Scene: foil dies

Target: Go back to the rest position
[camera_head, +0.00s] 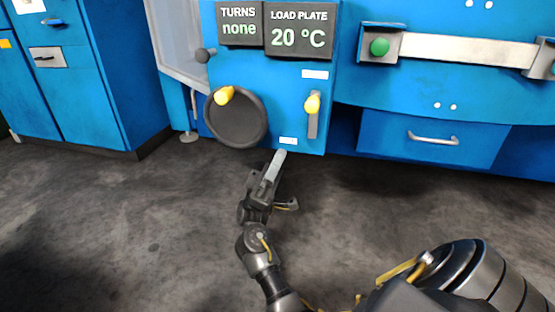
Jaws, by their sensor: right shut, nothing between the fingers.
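My right gripper (278,163) is in the lower middle of the head view, its arm reaching up from the bottom edge. It is shut and empty, and its tip shows just below the lower edge of the blue machine (283,118). From this view I cannot tell how far it is from the machine. My left gripper is not in view.
A drawer (430,138) is at right, a blue cabinet (95,90) at left. Floor (120,220) is clear at left.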

